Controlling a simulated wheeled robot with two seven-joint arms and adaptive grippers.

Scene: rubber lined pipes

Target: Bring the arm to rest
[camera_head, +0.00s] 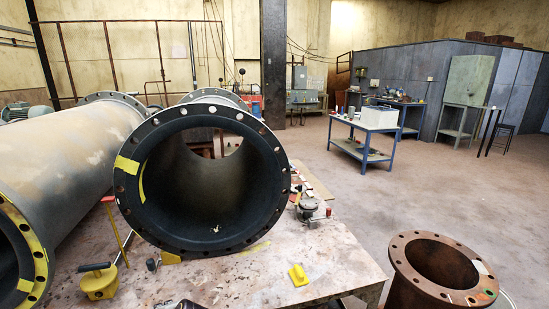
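Neither of my grippers shows in the head view, and no part of my arms can be made out. A large rubber-lined pipe (222,178) lies on the worktable (330,245), its dark flange with bolt holes facing me and yellow tape on its left side. A second, longer pipe (60,150) lies to its left, with a yellow flange cut off by the left edge.
On the table are a yellow block (298,275), a yellow pot-like object (98,282) and a small metal tool (308,210). A rusty flanged pipe (438,270) stands at lower right. A blue trolley (360,150) stands behind; the floor (420,195) between is clear.

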